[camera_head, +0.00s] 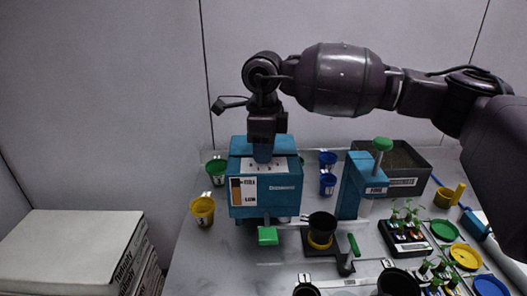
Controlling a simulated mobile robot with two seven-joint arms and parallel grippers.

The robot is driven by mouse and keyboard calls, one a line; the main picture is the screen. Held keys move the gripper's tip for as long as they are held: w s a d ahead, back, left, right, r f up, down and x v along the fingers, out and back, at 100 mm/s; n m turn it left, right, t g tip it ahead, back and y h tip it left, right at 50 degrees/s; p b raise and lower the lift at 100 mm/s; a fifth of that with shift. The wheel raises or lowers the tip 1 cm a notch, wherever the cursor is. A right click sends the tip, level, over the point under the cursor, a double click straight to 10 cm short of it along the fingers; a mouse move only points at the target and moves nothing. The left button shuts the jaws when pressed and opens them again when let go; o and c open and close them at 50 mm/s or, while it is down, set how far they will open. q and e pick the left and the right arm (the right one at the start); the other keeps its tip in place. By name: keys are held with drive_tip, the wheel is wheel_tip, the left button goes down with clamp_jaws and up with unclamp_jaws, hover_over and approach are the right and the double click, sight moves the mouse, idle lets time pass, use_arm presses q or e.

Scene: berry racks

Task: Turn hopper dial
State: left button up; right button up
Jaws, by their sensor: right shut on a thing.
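The hopper (277,190) is a blue box with white labels on its front, standing on the bench left of centre. Its blue dial (262,154) stands up from a white marked plate on top. My right gripper (264,142) points straight down above the hopper and is shut on the dial, hiding its upper part. The dial's exact setting is too small to read. A green-tipped lever (268,236) sticks out below the hopper's front. My left gripper is not in view.
Blue cups (328,183), a green cup (216,170) and a yellow cup (203,210) flank the hopper. A blue press with a green knob (382,145) and a dark bin (405,168) stand right. A black cup (321,224) sits in front.

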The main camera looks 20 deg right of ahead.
drive_tip(key=shift+r+n, duration=0.1)
drive_tip(key=shift+n, duration=0.3)
drive_tip(key=o, duration=0.9)
drive_tip(key=shift+o, duration=0.2)
drive_tip(key=shift+r, duration=0.5)
wheel_tip(320, 180, up, 10)
drive_tip(key=shift+f, duration=0.15)
